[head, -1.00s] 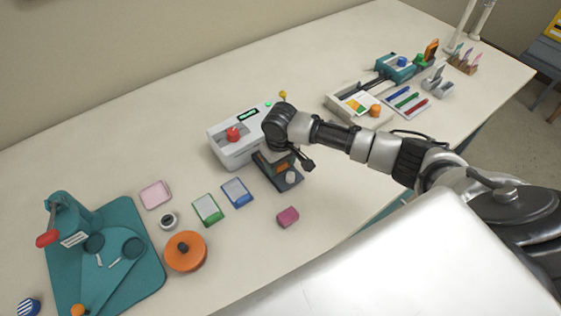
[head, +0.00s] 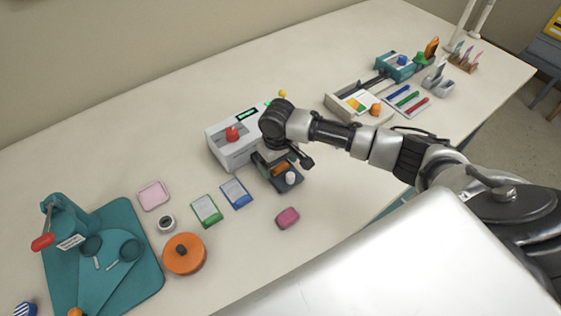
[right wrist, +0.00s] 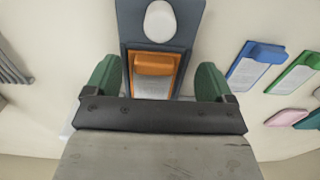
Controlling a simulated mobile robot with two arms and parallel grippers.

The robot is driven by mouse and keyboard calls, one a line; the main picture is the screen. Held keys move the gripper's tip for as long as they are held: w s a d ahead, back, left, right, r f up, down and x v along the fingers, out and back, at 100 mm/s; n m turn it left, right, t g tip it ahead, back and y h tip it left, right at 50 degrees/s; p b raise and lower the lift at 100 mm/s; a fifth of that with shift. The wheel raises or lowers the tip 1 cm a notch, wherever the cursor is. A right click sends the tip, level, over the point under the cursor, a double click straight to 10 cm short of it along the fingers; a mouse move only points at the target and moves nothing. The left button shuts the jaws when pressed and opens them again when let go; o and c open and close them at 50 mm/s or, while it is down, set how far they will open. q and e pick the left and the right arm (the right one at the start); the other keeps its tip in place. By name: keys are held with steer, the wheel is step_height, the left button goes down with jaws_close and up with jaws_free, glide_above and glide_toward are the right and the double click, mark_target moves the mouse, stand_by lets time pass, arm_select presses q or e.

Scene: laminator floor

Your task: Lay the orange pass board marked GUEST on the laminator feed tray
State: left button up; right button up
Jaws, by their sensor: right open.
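In the head view a bit of the board (head: 279,169) shows on the tray (head: 291,187), in front of the white laminator (head: 232,146). My right gripper (head: 272,160) is over the tray. In the right wrist view its two green fingers (right wrist: 157,80) are open, one on each side of the board, with gaps between. My left gripper is not in view.
Blue (head: 237,193) and green (head: 207,210) boards, a pink block (head: 287,217) and an orange round pot (head: 184,254) lie left and in front of the tray. A teal punch stands at far left.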

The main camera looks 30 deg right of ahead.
step_height(320, 180, up, 11)
steer(key=shift+d+r, duration=0.2)
steer(key=shift+w+f, duration=0.1)
stand_by(0.5)
